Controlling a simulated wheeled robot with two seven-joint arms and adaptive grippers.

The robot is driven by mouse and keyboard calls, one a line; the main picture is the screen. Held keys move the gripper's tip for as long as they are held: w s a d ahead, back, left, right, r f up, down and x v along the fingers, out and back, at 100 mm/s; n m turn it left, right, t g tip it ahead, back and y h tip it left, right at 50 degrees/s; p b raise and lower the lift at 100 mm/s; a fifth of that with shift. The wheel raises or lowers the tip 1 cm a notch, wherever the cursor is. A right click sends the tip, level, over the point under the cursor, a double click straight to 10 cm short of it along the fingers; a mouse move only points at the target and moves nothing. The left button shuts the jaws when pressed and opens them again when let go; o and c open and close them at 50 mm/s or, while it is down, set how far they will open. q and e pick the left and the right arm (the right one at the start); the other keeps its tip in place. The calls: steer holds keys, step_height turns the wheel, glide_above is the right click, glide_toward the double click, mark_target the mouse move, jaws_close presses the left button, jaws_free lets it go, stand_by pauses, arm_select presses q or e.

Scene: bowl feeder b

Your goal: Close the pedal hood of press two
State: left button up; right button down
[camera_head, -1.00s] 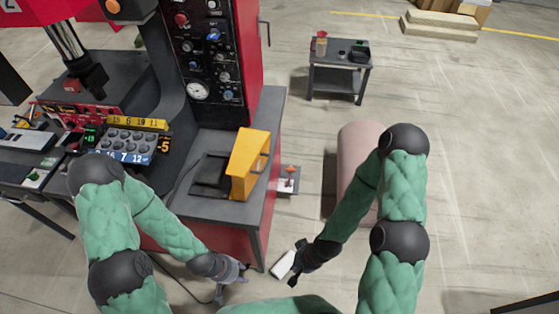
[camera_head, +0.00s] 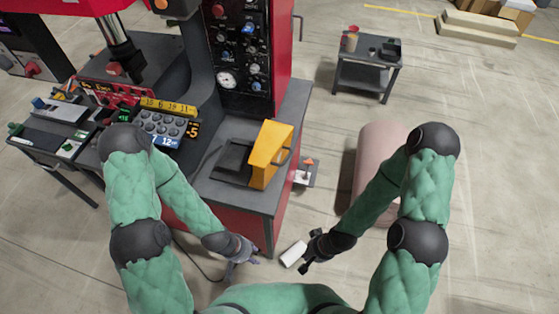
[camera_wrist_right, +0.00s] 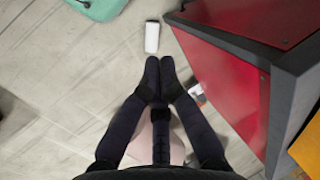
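The yellow hood (camera_head: 271,153) stands upright, tilted open, on the grey top of a red cabinet. A dark flat pedal plate (camera_head: 233,162) lies uncovered to its left. A yellow edge, probably the hood, also shows at the right of the right wrist view (camera_wrist_right: 308,150). My left gripper (camera_head: 243,262) is low in front of the cabinet, apart from the hood; its finger opening is too small to tell. My right gripper (camera_head: 310,254) is low, to the right of the cabinet. In the right wrist view (camera_wrist_right: 160,68) its fingertips meet with nothing between them.
The red press with gauge and knobs (camera_head: 240,60) rises behind the hood. A button panel (camera_head: 160,125) is left of it. A small plate (camera_head: 304,176) juts from the cabinet's right side. A white object (camera_head: 293,254) lies low between my grippers.

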steer(key=m+t+y+b, duration=1)
steer(key=m+y+b, duration=0.4)
steer(key=m, duration=0.8)
glide_toward(274, 158)
steer(key=shift+w+a+r+y+b, duration=0.2)
steer(key=shift+w+a+b, duration=0.2)
steer(key=shift+a+b, duration=0.15)
steer(key=shift+w+a+r+y+b, duration=0.1)
steer(key=shift+w+a+r+b, duration=0.05)
steer(key=shift+w+a+b, duration=0.35)
steer(key=shift+r, duration=0.1)
